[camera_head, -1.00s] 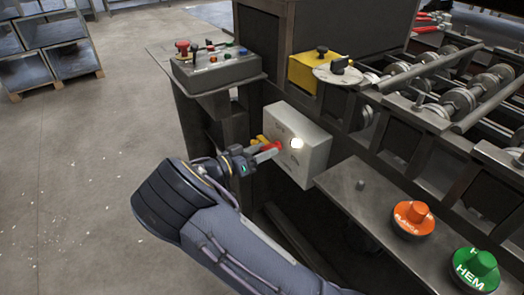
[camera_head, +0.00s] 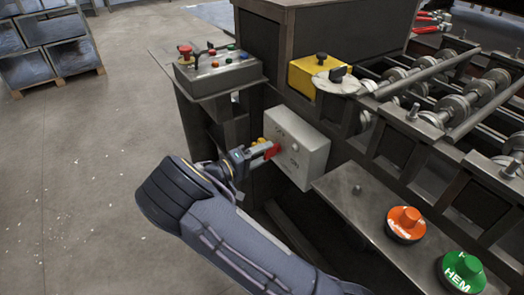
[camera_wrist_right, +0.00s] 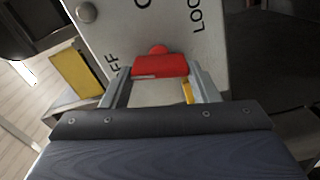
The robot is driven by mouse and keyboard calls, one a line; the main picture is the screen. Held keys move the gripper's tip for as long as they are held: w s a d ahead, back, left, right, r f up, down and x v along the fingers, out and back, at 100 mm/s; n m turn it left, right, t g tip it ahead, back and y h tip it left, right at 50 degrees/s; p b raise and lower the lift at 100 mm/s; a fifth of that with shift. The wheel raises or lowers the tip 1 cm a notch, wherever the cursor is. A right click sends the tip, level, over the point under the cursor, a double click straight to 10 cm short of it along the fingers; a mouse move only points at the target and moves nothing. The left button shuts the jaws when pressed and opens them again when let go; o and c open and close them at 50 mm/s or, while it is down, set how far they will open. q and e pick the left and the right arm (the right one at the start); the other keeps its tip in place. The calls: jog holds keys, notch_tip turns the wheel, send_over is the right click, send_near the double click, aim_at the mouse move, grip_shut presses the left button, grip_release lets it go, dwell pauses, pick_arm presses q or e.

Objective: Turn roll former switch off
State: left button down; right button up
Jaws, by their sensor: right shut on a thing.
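The roll former switch is a grey box (camera_head: 312,150) on the machine's front, with a red handle (camera_head: 272,151) on its left part and a small round lamp (camera_head: 294,147) that looks unlit. My right gripper (camera_head: 266,152) comes from the lower left and is shut on the red handle. In the right wrist view the red handle (camera_wrist_right: 160,66) sits between the two fingers, in front of the grey panel with partly hidden lettering, "FF" and "LOC". The round lamp (camera_wrist_right: 86,12) is at its upper left. My left gripper is not in view.
A control box (camera_head: 215,72) with a red button stands above left on a bracket. A yellow box (camera_head: 315,70) and metal rollers are at the upper right. Orange (camera_head: 405,222) and green (camera_head: 462,270) knobs sit on the shelf at lower right.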

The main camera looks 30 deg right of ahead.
jog(key=shift+f+n+p, duration=0.1)
jog(key=shift+n+p, duration=0.35)
jog(key=shift+n, duration=0.75)
jog(key=o, duration=1)
jog(key=shift+a, duration=0.15)
jog(key=a, duration=0.7)
jog(key=shift+s+a, duration=0.3)
jog(key=shift+s, duration=0.05)
